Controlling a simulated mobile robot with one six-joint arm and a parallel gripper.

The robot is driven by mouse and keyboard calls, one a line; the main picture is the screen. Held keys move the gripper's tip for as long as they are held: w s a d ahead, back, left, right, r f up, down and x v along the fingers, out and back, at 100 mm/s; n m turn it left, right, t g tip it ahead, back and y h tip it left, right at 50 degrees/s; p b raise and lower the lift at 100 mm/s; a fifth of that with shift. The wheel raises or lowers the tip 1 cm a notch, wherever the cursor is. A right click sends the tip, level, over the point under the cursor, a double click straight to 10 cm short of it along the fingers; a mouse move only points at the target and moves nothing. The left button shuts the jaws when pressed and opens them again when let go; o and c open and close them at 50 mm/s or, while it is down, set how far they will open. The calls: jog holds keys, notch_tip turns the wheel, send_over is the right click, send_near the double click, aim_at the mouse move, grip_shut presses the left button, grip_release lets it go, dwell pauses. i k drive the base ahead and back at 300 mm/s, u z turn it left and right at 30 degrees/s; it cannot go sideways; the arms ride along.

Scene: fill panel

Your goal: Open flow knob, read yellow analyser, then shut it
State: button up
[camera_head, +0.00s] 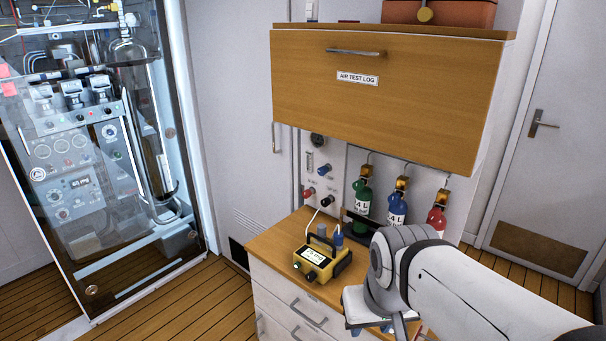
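The yellow analyser (341,268) sits on the wooden top of the drawer cabinet. Its small lit screen faces up, but the reading is too small to make out. A white panel (336,157) on the wall behind it carries a blue knob (324,170), a red knob (309,192) and black knobs (327,200). Their labels are too small to read, so I cannot tell which is the flow knob or how it is set. My gripper (385,328) is low, in front of the cabinet and right of the analyser, apart from both. Its fingertips are mostly hidden or cut off.
A glass-fronted equipment cabinet (108,170) is at left. Wooden floor (185,305) is clear between.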

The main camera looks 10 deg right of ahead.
aim_at(322, 170)
jog(key=u, duration=2.25)
jog(key=k, duration=0.7)
jog(key=z, duration=1)
jog(key=i, duration=0.95)
jog(key=u, duration=0.05)
